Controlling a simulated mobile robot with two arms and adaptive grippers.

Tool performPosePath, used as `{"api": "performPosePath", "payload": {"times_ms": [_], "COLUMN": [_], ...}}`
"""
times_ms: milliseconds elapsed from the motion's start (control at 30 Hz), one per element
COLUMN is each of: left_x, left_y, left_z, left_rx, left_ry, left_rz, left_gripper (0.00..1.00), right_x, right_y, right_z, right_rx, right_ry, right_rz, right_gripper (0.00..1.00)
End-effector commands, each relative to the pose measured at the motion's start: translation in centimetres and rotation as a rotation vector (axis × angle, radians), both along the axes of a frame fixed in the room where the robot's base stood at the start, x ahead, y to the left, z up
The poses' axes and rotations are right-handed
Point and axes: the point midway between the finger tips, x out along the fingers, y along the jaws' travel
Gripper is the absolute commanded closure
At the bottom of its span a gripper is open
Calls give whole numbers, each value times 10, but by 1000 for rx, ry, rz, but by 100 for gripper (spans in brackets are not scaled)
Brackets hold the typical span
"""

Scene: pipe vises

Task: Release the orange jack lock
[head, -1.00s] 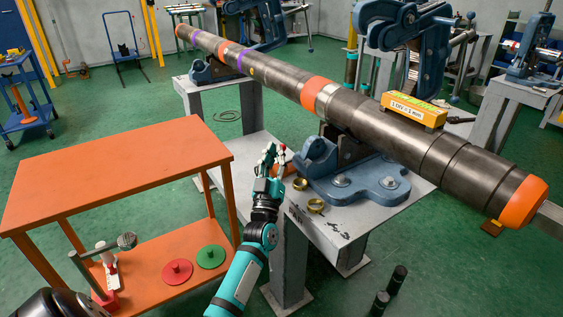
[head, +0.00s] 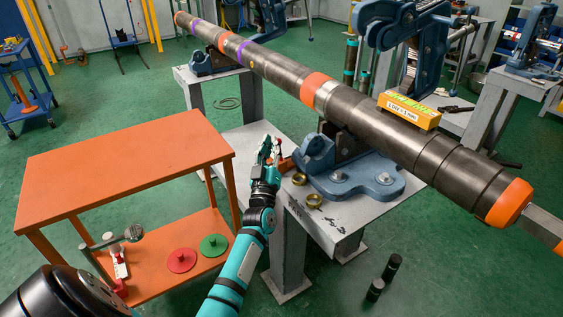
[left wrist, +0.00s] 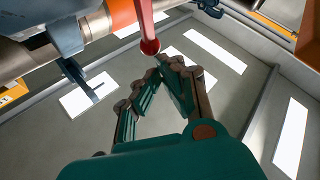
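A red lever with a round knob (head: 277,143) rises at the left side of the blue pipe vise (head: 345,175). An orange-brown piece (head: 286,164) at its foot is partly hidden; I cannot tell whether this is the jack lock body. In the left wrist view the red lever (left wrist: 149,25) hangs from the top, its knob just beyond my fingertips. My left gripper (head: 267,148) is beside the lever, fingers up. Its fingers (left wrist: 158,72) lean towards each other with a gap between them, holding nothing. Contact with the knob is unclear. My right gripper is out of view.
A long steel pipe (head: 370,118) with orange bands lies across the vises, a yellow level (head: 411,108) on top. Brass rings (head: 314,200) lie on the grey bench (head: 335,232). An orange cart (head: 120,175) stands at left.

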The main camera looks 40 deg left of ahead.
Motion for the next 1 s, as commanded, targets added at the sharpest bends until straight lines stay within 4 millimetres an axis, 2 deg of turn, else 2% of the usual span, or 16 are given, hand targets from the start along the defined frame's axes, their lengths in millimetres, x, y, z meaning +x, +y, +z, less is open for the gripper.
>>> {"api": "performPosePath", "payload": {"times_ms": [400,1000], "left_x": [5,5], "left_y": [12,12], "left_z": [0,0], "left_rx": [1,0], "left_ry": [-1,-1], "left_rz": [1,1], "left_gripper": [100,100], "right_x": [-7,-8], "right_y": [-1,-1], "right_z": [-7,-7], "right_rx": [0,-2], "right_ry": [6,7], "right_rz": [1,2], "right_gripper": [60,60]}}
